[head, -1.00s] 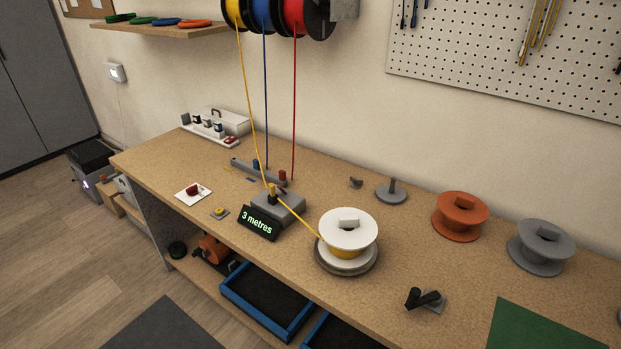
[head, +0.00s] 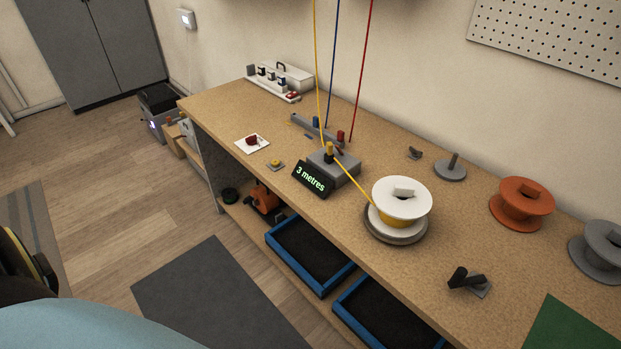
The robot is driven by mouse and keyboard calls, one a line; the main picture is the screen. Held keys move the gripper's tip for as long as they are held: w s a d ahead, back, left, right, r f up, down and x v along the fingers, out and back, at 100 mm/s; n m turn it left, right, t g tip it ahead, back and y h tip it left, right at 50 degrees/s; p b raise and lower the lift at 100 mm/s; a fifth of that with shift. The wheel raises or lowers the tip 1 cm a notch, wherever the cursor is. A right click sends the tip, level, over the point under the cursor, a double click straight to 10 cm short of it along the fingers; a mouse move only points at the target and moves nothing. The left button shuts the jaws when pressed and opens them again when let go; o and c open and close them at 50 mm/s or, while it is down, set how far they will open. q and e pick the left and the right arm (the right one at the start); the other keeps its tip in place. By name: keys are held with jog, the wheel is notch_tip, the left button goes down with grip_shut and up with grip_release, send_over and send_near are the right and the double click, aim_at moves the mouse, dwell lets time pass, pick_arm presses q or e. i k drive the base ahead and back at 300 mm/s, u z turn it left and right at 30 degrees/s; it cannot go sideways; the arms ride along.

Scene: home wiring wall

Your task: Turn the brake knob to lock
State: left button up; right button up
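Which part is the brake knob I cannot tell for sure. A black knob or lever (head: 464,278) on a small grey plate sits near the bench's front edge, right of the white spool. A red knob (head: 252,140) on a white plate sits towards the bench's left end. The white spool (head: 402,197) with yellow wire stands on a grey round turntable (head: 395,231). Yellow wire runs to it from a grey metering block (head: 333,166), whose display (head: 310,179) reads "3 metres". Neither gripper is in view.
The wooden bench (head: 395,142) also holds an orange spool (head: 522,204), a grey spool (head: 602,250), a yellow button (head: 275,164) and a green mat (head: 568,330). Blue trays (head: 309,254) sit on the shelf below. The floor by a dark mat (head: 215,295) is open.

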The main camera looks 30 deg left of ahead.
aim_at(251, 141)
jog(key=u, duration=1.45)
